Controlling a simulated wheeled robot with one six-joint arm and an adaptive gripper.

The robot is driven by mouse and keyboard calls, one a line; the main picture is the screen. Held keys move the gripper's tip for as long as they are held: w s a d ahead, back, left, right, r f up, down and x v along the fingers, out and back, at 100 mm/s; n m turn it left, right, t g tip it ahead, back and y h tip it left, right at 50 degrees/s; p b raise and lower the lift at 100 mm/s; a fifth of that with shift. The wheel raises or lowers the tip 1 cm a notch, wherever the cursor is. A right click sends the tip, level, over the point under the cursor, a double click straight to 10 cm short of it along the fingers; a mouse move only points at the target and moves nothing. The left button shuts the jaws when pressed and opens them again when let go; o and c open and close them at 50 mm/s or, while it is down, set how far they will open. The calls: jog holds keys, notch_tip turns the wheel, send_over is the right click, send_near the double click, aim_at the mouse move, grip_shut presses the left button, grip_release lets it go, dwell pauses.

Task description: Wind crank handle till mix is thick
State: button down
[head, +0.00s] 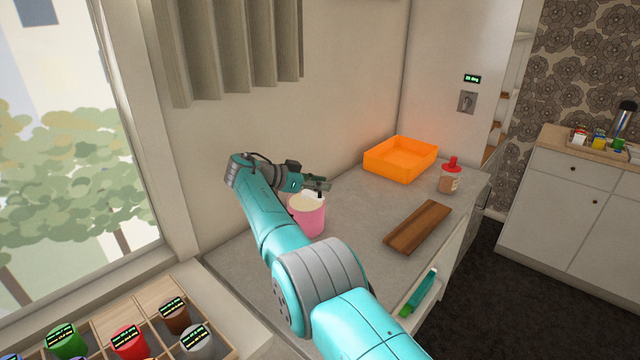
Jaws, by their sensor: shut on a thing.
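A pink pot (309,216) with a pale top stands on the grey counter, left of the wooden board. My gripper (320,186) is right above the pot's rim and is shut on a small dark upright piece, which looks like the crank handle (320,195). My arm reaches in from the lower right and its wrist is at the pot's upper left. The mix inside and how thick it is cannot be made out. Most of the crank is hidden or too small to tell.
An orange tray (400,159) sits at the back, with a red-capped bottle (450,177) to its right. A brown wooden board (418,228) lies near the counter's front edge. A divided box (95,318) with several colored jars is at lower left.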

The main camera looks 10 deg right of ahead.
jog(key=shift+f, duration=0.2)
jog(key=c, duration=0.9)
grip_release()
jog(key=shift+c, duration=0.2)
jog(key=shift+r, duration=0.1)
jog(key=shift+a+r, duration=0.1)
jog(key=shift+a, duration=0.05)
jog(key=v, duration=0.7)
jog(key=shift+s, duration=0.15)
